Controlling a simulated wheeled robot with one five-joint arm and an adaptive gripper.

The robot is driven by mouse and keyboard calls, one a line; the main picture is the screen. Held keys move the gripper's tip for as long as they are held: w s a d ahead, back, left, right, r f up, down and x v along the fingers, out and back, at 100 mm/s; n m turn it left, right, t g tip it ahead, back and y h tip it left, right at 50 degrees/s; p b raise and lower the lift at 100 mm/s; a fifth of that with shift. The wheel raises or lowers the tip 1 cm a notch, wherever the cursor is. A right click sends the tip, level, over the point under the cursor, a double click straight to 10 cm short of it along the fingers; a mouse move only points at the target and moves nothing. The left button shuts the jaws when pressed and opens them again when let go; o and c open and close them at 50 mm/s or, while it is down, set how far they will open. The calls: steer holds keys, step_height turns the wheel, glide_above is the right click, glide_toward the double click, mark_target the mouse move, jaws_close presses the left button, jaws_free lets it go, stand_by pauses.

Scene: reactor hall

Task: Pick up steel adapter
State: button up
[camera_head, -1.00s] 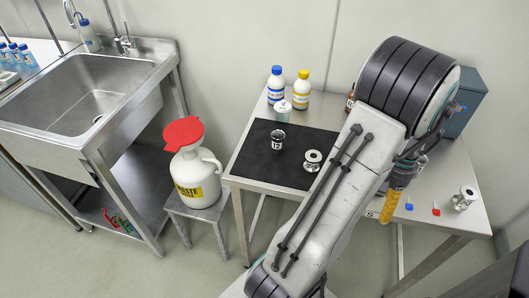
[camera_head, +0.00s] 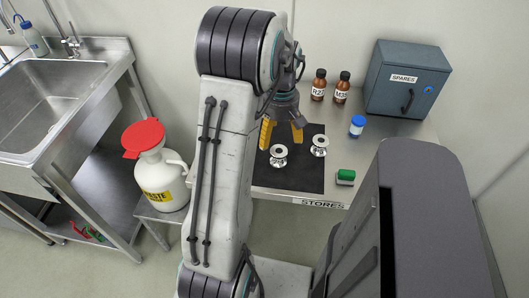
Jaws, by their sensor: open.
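Two similar steel spool-shaped fittings stand upright on the black mat (camera_head: 290,182): a left steel fitting (camera_head: 279,157) and a right steel fitting (camera_head: 319,147). I cannot tell from any label which is the steel adapter. My gripper (camera_head: 281,134) points down with yellow fingers spread and nothing between them. In the picture it is just above and behind the left fitting, apparently not touching it. The right fitting is a short way to the right of the fingers. My arm hides the left part of the mat and table.
Two brown bottles (camera_head: 330,88), a blue-capped jar (camera_head: 357,127) and a green item (camera_head: 345,177) are right of the gripper. A grey SPARES cabinet (camera_head: 405,82) stands at the back right. A white waste jug (camera_head: 160,178) stands left. My dark body hides the table's right front.

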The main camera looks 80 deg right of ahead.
mark_target(278, 150)
steer(key=shift+w+d+n, duration=0.15)
steer(key=shift+w+n, duration=0.15)
steer(key=shift+n, duration=0.5)
steer(key=n, duration=0.4)
steer(key=shift+n, duration=0.4)
steer(key=shift+s+f, duration=0.15)
steer(key=shift+f, duration=1.65)
steer(key=shift+s+f, duration=0.1)
steer(key=shift+f, duration=1.7)
steer(key=shift+c, duration=0.4)
steer(key=c, duration=1.3)
steer(key=shift+o, duration=0.2)
